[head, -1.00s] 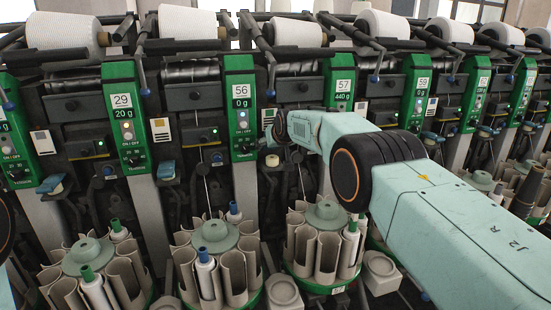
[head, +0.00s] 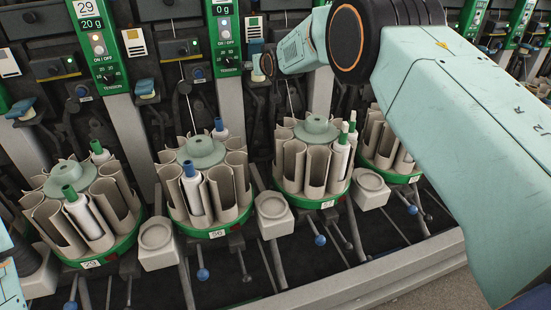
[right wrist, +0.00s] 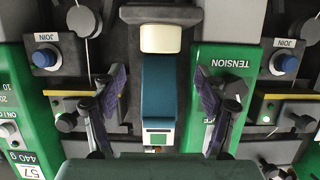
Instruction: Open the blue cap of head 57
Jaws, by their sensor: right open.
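In the right wrist view, which looks upside down, a dark blue cap (right wrist: 155,85) with a cream roller-like end (right wrist: 161,39) lies between the panel numbered 57 (right wrist: 28,160) and another green panel marked TENSION (right wrist: 222,75). My right gripper (right wrist: 161,95) is open, with one finger on each side of the cap; both look apart from it. In the head view, the right gripper (head: 267,63) is at the machine face, right of a green panel (head: 222,30). My left gripper is not in view.
Blue JOIN buttons (right wrist: 45,58) sit beside the panels in the right wrist view. Below, in the head view, stand round holders with bobbins, labelled 56 (head: 216,234) and 57 (head: 327,204). Similar blue caps show at the left (head: 145,88). A metal rail (head: 370,285) runs along the front.

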